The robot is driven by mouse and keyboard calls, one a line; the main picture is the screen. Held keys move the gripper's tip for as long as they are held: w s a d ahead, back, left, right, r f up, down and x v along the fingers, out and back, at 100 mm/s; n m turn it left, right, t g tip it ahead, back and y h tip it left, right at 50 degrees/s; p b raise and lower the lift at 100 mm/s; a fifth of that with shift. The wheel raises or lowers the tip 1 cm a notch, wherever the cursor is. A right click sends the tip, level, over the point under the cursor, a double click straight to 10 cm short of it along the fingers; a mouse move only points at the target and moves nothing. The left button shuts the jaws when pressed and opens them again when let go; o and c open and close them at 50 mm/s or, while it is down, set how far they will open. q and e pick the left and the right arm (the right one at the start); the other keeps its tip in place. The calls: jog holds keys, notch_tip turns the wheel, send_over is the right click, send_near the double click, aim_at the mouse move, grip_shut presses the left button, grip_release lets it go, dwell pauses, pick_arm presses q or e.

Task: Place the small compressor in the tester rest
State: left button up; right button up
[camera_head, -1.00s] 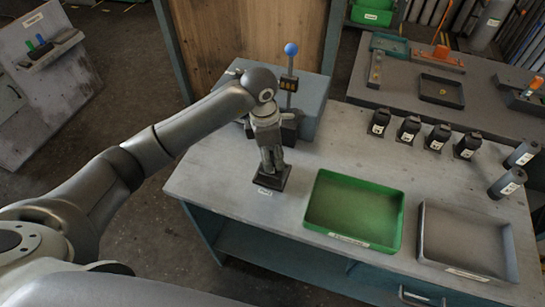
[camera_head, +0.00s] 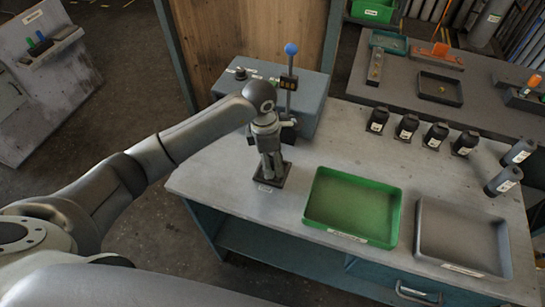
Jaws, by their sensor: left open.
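My left gripper (camera_head: 271,166) points down over a small dark square stand (camera_head: 273,182) with a white label, at the left end of the workbench. Its fingers are open just above or around the stand; whether anything is between them is hidden. The tester (camera_head: 310,95) is a blue-grey box behind the wrist, with a lever topped by a blue ball and a small display. My wrist hides part of its front. Several black labelled units (camera_head: 407,127) stand upright in a row at the back; I cannot tell which thing is the small compressor. My right gripper is out of view.
A green tray (camera_head: 351,237) and a grey tray (camera_head: 462,268), both looking empty, lie along the front edge. A dark rear bench (camera_head: 390,88) holds small trays. Bare bench top lies between the stand and the black units.

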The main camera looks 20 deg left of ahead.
pick_arm(q)
jog(key=shift+r, duration=0.1)
jog(key=shift+r, duration=0.15)
jog(key=r+b, duration=0.1)
jog(key=r, duration=0.2)
jog(key=a+r+b, duration=0.1)
jog(key=r, duration=0.3)
jog(key=r+b, duration=0.1)
jog(key=r, duration=0.2)
jog(key=shift+s+a+r+b, duration=0.15)
jog(key=shift+s+r+b, duration=0.05)
jog(key=shift+b, duration=0.15)
jog(key=shift+r, duration=0.7)
